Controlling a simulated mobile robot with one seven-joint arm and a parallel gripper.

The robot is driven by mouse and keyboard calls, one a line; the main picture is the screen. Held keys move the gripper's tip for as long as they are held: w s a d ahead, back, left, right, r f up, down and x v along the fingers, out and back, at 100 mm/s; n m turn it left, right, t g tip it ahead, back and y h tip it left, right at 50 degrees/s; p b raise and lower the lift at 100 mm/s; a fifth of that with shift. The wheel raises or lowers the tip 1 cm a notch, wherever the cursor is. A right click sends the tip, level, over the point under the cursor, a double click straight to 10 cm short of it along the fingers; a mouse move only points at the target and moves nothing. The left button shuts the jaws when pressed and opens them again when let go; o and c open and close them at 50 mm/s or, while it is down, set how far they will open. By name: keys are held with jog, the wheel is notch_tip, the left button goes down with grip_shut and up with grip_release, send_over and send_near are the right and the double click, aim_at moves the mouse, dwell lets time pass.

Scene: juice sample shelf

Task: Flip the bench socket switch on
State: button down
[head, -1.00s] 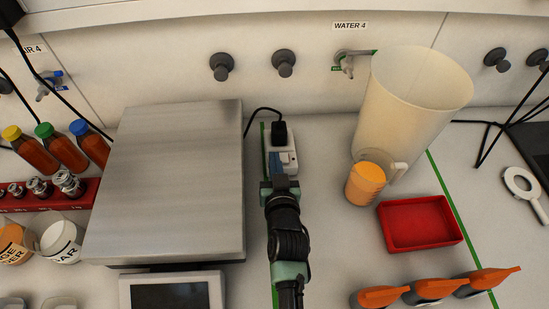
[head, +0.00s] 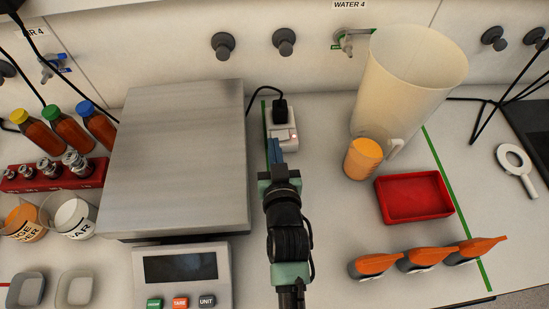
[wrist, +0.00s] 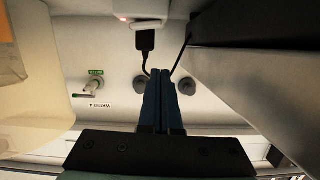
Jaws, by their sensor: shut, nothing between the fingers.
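The bench socket (head: 281,118) is a white block at the back of the bench, with a black plug (head: 280,106) in its far end. Its switch (head: 286,138) is at the near end, and a small red light glows beside it. In the wrist view the socket (wrist: 150,21) is at the top edge, with the red glow at its left end; the rocker's tilt is too small to tell. My gripper (head: 274,147) is shut and empty, its blue fingertips just in front of the socket's near left corner. The fingers (wrist: 164,86) also fill the middle of the wrist view.
A steel-topped balance (head: 178,160) stands close on the left. The bench between the balance and the tray is clear around my arm.

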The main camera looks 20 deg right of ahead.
jog(key=shift+v, duration=2)
jog(key=shift+a, duration=0.1)
jog(key=shift+w+r, duration=0.1)
jog(key=shift+r, duration=0.05)
